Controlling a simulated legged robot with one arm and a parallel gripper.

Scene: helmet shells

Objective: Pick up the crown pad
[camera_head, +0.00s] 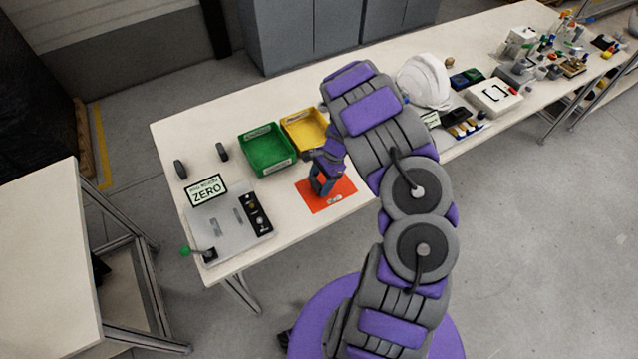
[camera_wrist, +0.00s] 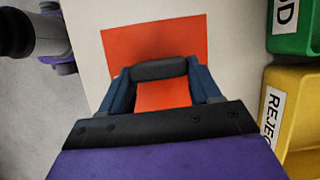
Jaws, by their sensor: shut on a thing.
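In the wrist view, a dark grey, bar-shaped pad (camera_wrist: 160,70), which I take to be the crown pad, sits between the two blue fingers of my gripper (camera_wrist: 160,75). The fingers are shut on its two ends. In the head view my gripper (camera_head: 322,183) is over the orange mat (camera_head: 345,188), and the pad is hard to make out there. The orange mat also shows behind the pad in the wrist view (camera_wrist: 130,42). I cannot tell whether the pad touches the mat.
A green bin (camera_head: 268,166) and a yellow bin (camera_head: 287,121) stand behind the mat. A white helmet shell (camera_head: 424,80) is at right.

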